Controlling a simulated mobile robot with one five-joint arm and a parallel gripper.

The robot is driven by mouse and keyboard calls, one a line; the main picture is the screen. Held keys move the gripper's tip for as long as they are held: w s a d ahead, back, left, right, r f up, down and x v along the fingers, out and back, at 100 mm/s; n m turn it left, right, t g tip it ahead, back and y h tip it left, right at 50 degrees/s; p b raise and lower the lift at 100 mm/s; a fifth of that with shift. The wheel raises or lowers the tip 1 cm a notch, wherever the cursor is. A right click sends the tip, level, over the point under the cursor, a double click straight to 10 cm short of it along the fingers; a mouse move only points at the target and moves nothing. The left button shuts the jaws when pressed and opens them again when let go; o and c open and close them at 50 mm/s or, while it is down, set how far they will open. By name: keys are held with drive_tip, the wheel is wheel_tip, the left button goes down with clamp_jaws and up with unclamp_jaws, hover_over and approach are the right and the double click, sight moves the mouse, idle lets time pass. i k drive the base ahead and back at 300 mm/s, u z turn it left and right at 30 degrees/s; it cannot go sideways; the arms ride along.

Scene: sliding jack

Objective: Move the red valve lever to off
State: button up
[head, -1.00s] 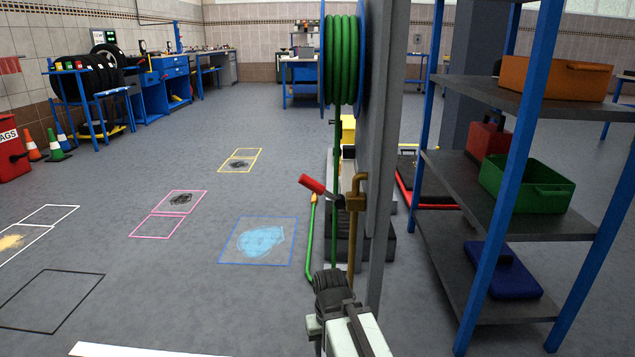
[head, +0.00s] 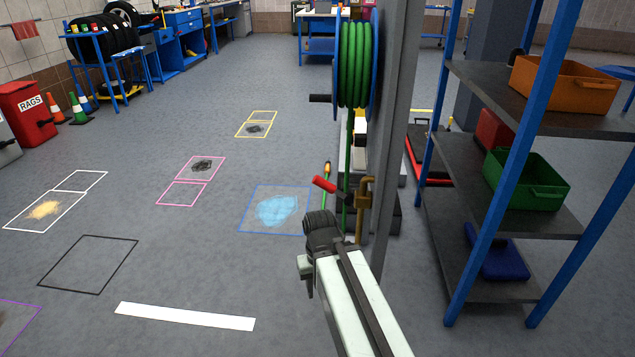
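The red valve lever (head: 325,185) sticks out to the left of a brass valve (head: 364,193), its red end tilted a little upward. The valve is on a brass pipe beside the grey post (head: 395,130). The front end of my arm, a dark rounded part (head: 322,230), shows just below the lever in the picture. I cannot tell how far apart they are in depth. The fingers of my gripper cannot be made out, so whether it is open or shut does not show.
A green hose reel (head: 356,65) hangs on the post above the valve, its hose running down past the lever. A blue shelf rack (head: 470,150) with bins stands to the right. The marked floor (head: 180,260) on the left is open.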

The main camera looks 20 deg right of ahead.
sight(327, 185)
drive_tip(key=u, duration=1.85)
drive_tip(key=i, duration=0.65)
drive_tip(key=z, duration=0.7)
